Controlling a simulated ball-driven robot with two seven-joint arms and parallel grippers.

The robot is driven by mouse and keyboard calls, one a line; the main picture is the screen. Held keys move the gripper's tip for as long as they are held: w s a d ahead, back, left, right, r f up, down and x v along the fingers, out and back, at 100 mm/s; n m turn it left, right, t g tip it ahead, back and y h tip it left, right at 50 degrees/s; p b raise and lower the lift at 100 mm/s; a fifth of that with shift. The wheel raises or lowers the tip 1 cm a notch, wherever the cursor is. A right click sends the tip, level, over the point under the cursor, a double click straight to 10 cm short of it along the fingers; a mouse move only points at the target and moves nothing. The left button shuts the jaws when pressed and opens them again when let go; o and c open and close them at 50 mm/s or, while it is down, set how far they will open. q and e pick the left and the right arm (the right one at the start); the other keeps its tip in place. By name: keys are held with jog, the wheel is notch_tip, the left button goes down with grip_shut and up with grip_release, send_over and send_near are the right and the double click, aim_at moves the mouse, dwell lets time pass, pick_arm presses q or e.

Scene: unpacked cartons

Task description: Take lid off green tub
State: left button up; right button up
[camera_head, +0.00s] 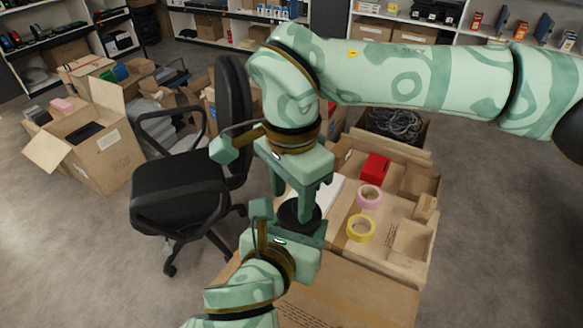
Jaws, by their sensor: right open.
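A round black top (289,217), which looks like a lid, lies between my two grippers above the carton. No separate green tub wall can be told apart from my own mint-green gripper parts around it. My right gripper (293,198) comes down from above, its fingers apart, one in front of the black top; whether they touch it is unclear. My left gripper (291,226) reaches up from below, with mint parts on both sides of the black top. Whether its jaws are closed on the tub is hidden.
Right of the grippers, an open carton (376,258) holds a red box (375,168), a pink tape roll (369,196) and a yellow tape roll (361,228). A black office chair (176,190) stands left. An open carton (108,158) lies farther left. Floor at lower left is clear.

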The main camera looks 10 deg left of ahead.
jog(key=shift+f, duration=0.4)
grip_shut()
jog(key=shift+r, duration=0.15)
dwell(0.5)
jog(key=shift+r, duration=0.9)
jog(key=shift+s+r, duration=0.1)
